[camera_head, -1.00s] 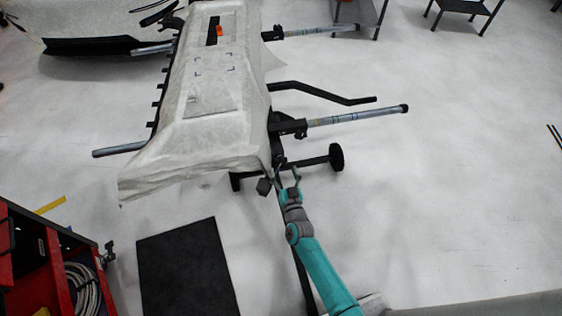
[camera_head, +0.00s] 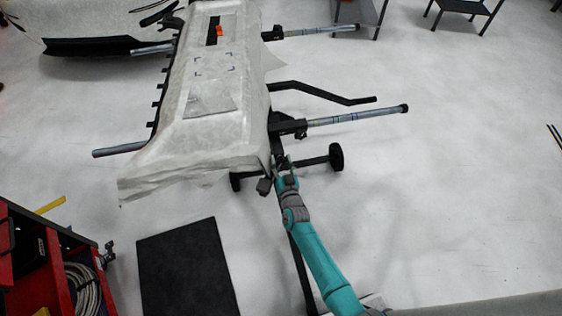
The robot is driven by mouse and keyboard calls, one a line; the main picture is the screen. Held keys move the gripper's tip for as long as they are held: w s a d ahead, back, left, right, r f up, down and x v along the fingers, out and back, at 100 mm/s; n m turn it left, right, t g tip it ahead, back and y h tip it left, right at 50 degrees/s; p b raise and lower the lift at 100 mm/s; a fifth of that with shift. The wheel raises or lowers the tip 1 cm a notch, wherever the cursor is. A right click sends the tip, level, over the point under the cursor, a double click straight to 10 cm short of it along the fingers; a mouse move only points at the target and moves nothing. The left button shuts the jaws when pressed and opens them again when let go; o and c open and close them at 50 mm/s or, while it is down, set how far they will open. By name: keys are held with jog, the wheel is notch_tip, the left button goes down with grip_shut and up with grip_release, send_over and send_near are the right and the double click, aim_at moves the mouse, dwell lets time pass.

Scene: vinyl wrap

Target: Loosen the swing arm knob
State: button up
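The stand with swing arms carries a part under a pale cover (camera_head: 205,130). A grey and black swing arm (camera_head: 355,117) sticks out to the right from the stand's near end. A small dark knob-like piece (camera_head: 264,186) shows just left of my gripper; I cannot tell for sure that it is the swing arm knob. My gripper (camera_head: 283,163) is at the stand's near right corner, against the dark frame. Its fingertips are small and blend with the frame, so their opening and any contact with a knob cannot be made out.
A black wheel (camera_head: 336,157) on a stand leg is right of my gripper. A bent black bar (camera_head: 320,93) juts out farther back. A black mat (camera_head: 187,270) and a red tool cart (camera_head: 50,262) lie to the left.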

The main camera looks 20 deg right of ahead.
jog(key=shift+n, duration=0.7)
jog(key=o, duration=1.2)
jog(key=shift+s, duration=0.1)
jog(key=s, duration=0.4)
jog(key=s+a, duration=0.1)
jog(key=s, duration=0.6)
jog(key=shift+s+a, duration=0.2)
jog(key=shift+s, duration=0.2)
